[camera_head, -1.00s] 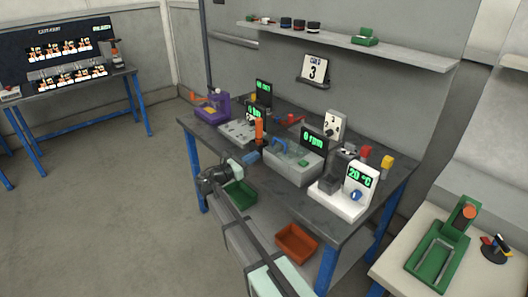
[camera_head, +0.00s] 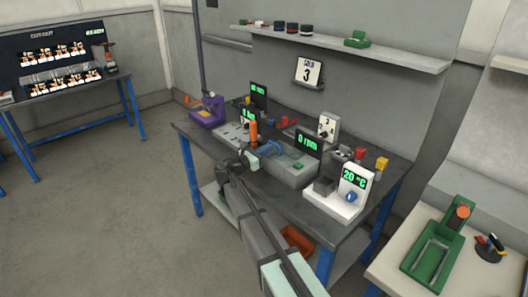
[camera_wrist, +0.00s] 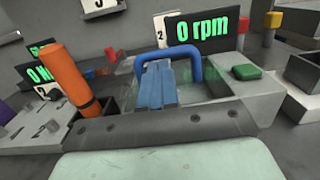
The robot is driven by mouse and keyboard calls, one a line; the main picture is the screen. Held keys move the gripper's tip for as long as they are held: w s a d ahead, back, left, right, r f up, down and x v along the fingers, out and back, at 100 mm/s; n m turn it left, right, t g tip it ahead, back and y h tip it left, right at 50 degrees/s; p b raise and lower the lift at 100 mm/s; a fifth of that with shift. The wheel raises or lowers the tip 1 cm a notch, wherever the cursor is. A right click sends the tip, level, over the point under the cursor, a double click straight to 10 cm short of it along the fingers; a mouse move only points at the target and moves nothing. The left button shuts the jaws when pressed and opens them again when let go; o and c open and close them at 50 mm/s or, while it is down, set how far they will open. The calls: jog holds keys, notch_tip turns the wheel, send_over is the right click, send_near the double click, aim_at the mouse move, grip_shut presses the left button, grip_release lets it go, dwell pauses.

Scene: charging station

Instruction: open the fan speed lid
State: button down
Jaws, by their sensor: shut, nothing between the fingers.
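The fan speed box (camera_head: 290,174) is a grey case with a green "0 rpm" display (camera_head: 309,145) behind it. Its lid (camera_wrist: 200,88) looks clear and carries a blue arched handle (camera_wrist: 196,61); it seems to lie down on the box, though my fingers hide part of it. My gripper (camera_wrist: 158,66) is shut and empty, its blue fingers pointing at the handle. In the wrist view the fingertips overlap the handle's arch; I cannot tell whether they touch it. In the head view my gripper (camera_head: 264,151) is at the box's left front side.
An orange cylinder (camera_wrist: 66,75) stands close left of my fingers. A green button (camera_wrist: 246,73) is on the box's right. A white "20 °C" unit (camera_head: 355,180) stands to the right, and a purple device (camera_head: 208,111) at the table's left end. A shelf (camera_head: 340,44) hangs above.

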jog(key=shift+r, duration=0.15)
jog(key=shift+w+d+r+y, duration=0.1)
jog(key=shift+w+r+y, duration=0.05)
jog(key=shift+r+y, duration=0.2)
jog(key=shift+r+g, duration=0.15)
jog(key=shift+g, duration=0.15)
notch_tip(320, 180, up, 8)
jog(key=f+g+y, duration=0.1)
jog(key=g+y, duration=0.4)
send_over(277, 149)
jog(key=w+d+r+g+y, duration=0.3)
jog(key=w+d+g+y, duration=0.1)
jog(key=w+d, duration=0.2)
jog(key=shift+d, duration=0.3)
dwell(0.4)
